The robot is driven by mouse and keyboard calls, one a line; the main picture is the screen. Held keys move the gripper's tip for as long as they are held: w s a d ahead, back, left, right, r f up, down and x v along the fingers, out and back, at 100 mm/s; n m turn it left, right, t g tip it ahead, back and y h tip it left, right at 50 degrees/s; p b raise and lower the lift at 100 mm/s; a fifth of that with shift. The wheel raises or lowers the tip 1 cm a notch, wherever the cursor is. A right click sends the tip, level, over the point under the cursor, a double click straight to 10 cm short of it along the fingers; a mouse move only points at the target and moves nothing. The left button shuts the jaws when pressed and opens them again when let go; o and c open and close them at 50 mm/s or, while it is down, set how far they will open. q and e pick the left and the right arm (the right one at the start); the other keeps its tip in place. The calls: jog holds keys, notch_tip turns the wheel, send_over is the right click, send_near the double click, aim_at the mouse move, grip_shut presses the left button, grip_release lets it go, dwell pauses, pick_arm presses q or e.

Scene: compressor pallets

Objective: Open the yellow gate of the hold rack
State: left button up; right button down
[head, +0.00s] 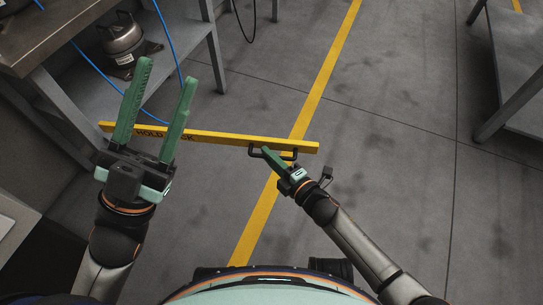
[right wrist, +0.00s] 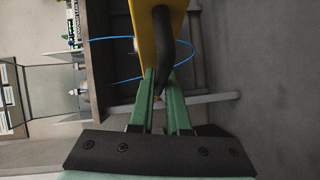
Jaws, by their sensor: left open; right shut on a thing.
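The yellow gate (head: 225,139) is a long bar with dark lettering, partly covered by my left gripper. It angles out from the hold rack (head: 212,50) over the floor, its free end at the right. A black handle (head: 287,156) is fixed near that end. My right gripper (head: 268,152) is shut on the handle. In the right wrist view the dark handle (right wrist: 162,50) runs down between the green fingers (right wrist: 160,80), with the yellow gate (right wrist: 145,35) behind. My left gripper (head: 167,73) is open and empty, its fingers overlapping the gate's left part in the head view.
A metal compressor (head: 122,40) sits on the rack's shelf, with blue hoses (head: 165,35) near it. A grey table (head: 515,70) stands at the upper right. Open floor with a yellow line (head: 310,100) lies between.

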pick_arm(q)
jog(key=shift+s, duration=0.3)
pick_arm(e)
jog(key=shift+s, duration=0.3)
jog(key=c, duration=0.9)
grip_release()
jog(key=shift+s, duration=0.1)
pick_arm(q)
jog(key=w+f+n+y+p, duration=0.1)
jog(key=w+y, duration=0.1)
jog(key=w+a+f+n+y+p, duration=0.1)
jog(key=w+f+n+y+p, duration=0.1)
jog(key=y, duration=0.1)
jog(key=shift+w+f+n, duration=0.1)
jog(key=shift+f+n, duration=0.05)
jog(key=shift+n, duration=0.15)
pick_arm(e)
jog(key=v, duration=1.2)
jog(key=shift+s, duration=0.2)
